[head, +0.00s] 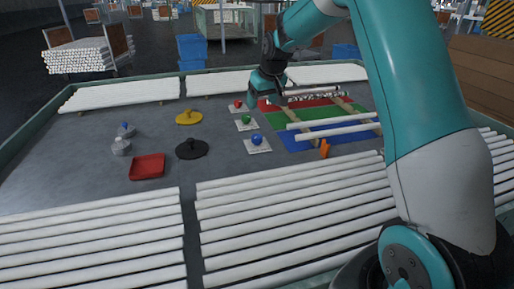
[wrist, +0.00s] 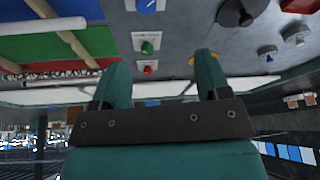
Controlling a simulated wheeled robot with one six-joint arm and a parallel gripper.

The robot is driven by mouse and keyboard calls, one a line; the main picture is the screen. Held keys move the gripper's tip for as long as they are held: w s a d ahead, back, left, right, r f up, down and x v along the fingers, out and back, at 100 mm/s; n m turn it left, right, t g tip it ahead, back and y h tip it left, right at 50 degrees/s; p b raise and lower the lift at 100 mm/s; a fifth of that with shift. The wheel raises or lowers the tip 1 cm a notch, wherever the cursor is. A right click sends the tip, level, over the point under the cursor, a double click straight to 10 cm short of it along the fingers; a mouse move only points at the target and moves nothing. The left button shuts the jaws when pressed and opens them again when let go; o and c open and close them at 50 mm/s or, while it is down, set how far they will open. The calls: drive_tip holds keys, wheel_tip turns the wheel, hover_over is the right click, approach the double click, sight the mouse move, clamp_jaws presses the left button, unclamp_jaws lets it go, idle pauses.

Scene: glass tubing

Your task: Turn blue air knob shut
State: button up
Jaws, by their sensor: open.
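A blue knob (head: 257,140) sits on a white square plate on the grey table, nearest of three knobs in a row. It shows at the top edge of the wrist view (wrist: 147,5), partly cut off. A green knob (head: 246,119) and a red knob (head: 238,104) stand behind it on similar plates. My gripper (wrist: 160,72) is open and empty, its two teal fingers apart, with the green (wrist: 147,47) and red (wrist: 148,70) knobs showing between and beyond them. In the head view it is above the table behind the blue knob, apart from it.
A black round knob (head: 191,149), a yellow one (head: 189,117), a red tray (head: 147,167) and small grey fittings (head: 121,147) lie to the left. Coloured mats with white tubes (head: 335,131) and an orange piece (head: 325,149) lie right. White tubes (head: 290,208) line the front.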

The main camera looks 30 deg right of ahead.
sight(257, 136)
drive_tip(key=d+x, duration=0.1)
drive_tip(key=x, duration=0.5)
drive_tip(key=d+x, duration=0.1)
drive_tip(key=x, duration=1.2)
drive_tip(key=shift+w+d+p, duration=0.3)
drive_tip(key=shift+d+p, duration=0.05)
drive_tip(key=shift+d, duration=0.05)
drive_tip(key=c, duration=0.9)
